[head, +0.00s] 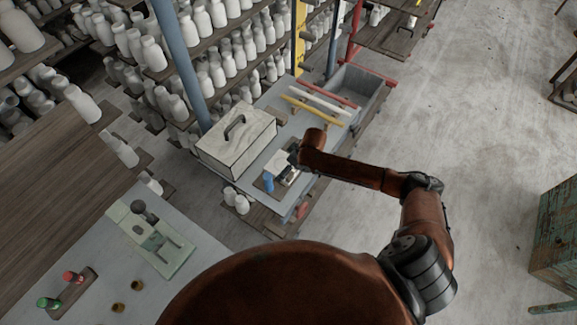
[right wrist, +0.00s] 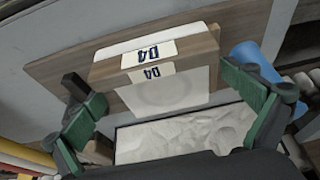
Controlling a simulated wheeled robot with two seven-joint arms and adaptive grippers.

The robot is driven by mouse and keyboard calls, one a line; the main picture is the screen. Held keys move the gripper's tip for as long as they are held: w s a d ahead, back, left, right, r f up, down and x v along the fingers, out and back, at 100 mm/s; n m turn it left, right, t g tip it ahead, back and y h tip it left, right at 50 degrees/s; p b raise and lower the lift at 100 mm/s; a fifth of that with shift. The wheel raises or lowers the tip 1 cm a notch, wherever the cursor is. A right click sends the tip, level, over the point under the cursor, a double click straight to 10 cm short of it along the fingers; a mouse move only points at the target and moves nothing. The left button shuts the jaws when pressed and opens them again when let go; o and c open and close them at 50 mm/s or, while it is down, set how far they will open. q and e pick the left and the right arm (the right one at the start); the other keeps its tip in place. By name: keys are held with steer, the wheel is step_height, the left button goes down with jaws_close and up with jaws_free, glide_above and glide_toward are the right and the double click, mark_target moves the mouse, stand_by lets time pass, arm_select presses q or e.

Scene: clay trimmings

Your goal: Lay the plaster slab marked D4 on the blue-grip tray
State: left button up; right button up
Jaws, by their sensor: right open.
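The pale slab (right wrist: 168,92) carries a white D4 label (right wrist: 150,73) and sits against a wooden block with a second D4 label (right wrist: 148,54) in the right wrist view. My right gripper (right wrist: 160,86) is open, its green-padded fingers spread to either side of the slab, with no contact visible. In the head view the right gripper (head: 291,164) is over the grey bench, partly hidden by its own arm. A blue cylindrical grip (right wrist: 254,60) lies beside a brown board (right wrist: 70,70); the blue grip also shows in the head view (head: 268,183). My left gripper is out of view.
A large lidded box (head: 236,140) stands left of the right gripper. Red, white and yellow bars (head: 318,102) lie behind it. White bottles (head: 236,200) stand near the bench's front.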

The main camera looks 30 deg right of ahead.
steer(key=p+v, duration=0.1)
steer(key=v, duration=1.1)
